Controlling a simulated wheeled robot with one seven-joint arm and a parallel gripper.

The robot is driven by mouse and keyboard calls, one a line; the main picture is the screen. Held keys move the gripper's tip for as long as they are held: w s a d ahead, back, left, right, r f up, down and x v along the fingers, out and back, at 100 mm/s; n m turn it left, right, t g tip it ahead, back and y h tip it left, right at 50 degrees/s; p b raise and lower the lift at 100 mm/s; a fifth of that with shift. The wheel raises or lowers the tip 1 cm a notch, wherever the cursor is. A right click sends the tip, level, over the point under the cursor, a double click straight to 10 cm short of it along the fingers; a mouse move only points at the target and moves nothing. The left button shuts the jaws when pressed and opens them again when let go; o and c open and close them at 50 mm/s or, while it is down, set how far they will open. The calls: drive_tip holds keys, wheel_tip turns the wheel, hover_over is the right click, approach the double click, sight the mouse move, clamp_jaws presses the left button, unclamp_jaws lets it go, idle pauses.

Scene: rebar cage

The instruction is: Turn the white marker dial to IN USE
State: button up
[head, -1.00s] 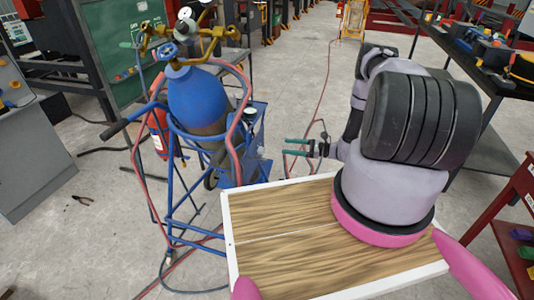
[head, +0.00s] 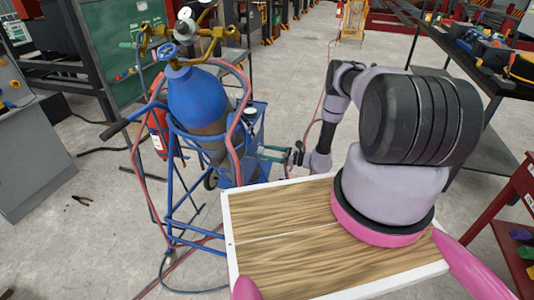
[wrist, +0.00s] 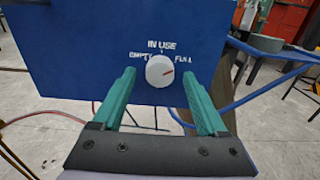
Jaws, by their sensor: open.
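The white marker dial (wrist: 160,71) is a round knob on a blue panel (wrist: 80,50) in the wrist view. White lettering reads EMPTY at its left, IN USE above it and FULL at its right. Contact is not visible. In the head view my gripper (head: 272,153) is at the right side of the blue cylinder cart; the dial cannot be made out there.
The cart carries a blue gas cylinder (head: 196,95) with brass gauges, red hoses and a fire extinguisher (head: 158,130). A blue tube (wrist: 265,95) slants at the panel's right in the wrist view. A dark workbench (head: 485,60) stands at the right. Concrete floor is open behind my arm.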

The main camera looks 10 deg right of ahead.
drive_tip(key=shift+w+a, duration=0.1)
drive_tip(key=shift+a, duration=0.1)
clamp_jaws()
drive_tip(key=shift+n, duration=0.4)
drive_tip(key=n, duration=1.1)
drive_tip(key=shift+d, duration=0.1)
idle(0.4)
unclamp_jaws()
